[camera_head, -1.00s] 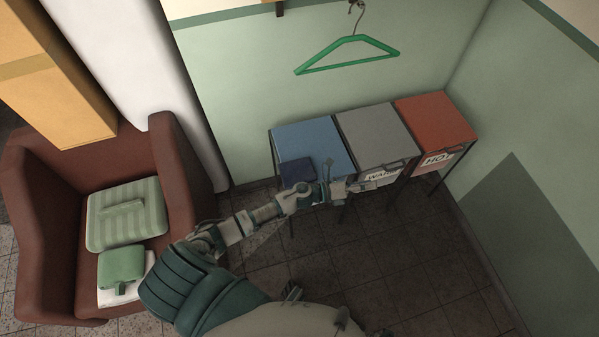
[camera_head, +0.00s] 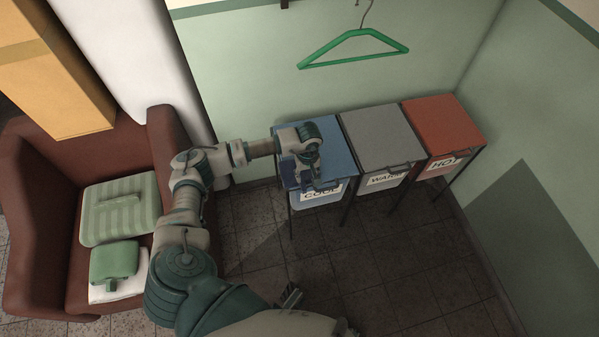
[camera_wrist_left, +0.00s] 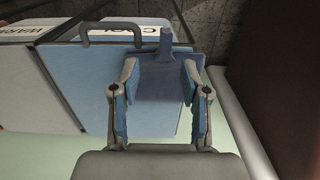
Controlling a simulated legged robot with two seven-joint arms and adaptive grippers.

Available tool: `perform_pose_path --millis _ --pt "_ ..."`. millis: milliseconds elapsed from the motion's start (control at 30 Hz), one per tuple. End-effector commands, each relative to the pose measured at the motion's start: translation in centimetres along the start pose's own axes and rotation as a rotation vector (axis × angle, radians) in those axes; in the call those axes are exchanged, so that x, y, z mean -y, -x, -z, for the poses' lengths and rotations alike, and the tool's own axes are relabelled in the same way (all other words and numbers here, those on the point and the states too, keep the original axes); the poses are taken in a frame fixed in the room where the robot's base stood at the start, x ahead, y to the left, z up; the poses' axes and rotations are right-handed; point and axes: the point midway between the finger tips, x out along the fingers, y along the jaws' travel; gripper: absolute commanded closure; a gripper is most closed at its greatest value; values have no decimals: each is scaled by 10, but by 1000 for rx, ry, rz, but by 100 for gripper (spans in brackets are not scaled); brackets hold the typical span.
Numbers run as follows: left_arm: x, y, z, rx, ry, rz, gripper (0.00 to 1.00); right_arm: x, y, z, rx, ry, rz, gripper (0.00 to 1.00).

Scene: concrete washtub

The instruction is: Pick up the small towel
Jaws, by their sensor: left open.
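A dark blue folded cloth (camera_wrist_left: 160,80), which looks like the small towel, lies on the lid of the blue COOL box (camera_head: 338,155). It has a narrow tab pointing toward the box's handle. My left gripper (camera_head: 308,180) is over the front of this box and hides most of the cloth in the head view. In the left wrist view, my left gripper (camera_wrist_left: 160,92) is open, with its two fingers at either side of the cloth. I cannot tell whether the fingers touch it.
A grey WARM box (camera_head: 380,135) and a red HOT box (camera_head: 440,125) stand to the right. A green hanger (camera_head: 352,50) hangs above. A brown armchair (camera_head: 30,215) at left holds a striped green cushion-like piece (camera_head: 120,212) and a smaller green folded piece (camera_head: 114,262).

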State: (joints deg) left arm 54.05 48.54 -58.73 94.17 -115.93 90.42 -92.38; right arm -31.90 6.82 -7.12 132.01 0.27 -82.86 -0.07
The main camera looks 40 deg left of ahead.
Motion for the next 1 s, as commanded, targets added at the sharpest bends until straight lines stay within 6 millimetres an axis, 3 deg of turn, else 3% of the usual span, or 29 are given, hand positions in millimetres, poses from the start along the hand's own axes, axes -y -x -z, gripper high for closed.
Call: perform_pose_path --millis 100,433,700,933,1000 --pt "1 -24 0 3 2 0 54 1 8 0 -2 -1 -1 60" --pt "3 -49 -1 3 2 -2 54 1 18 0 -4 -2 -2 60" --pt "7 -88 -3 4 3 -2 54 0 33 -1 -7 -2 -1 60" --pt "8 -89 -2 2 2 -4 54 0 35 -1 -7 -2 -3 60" --pt "8 -89 -2 2 2 -4 72 0 34 -1 -5 -2 -3 60"
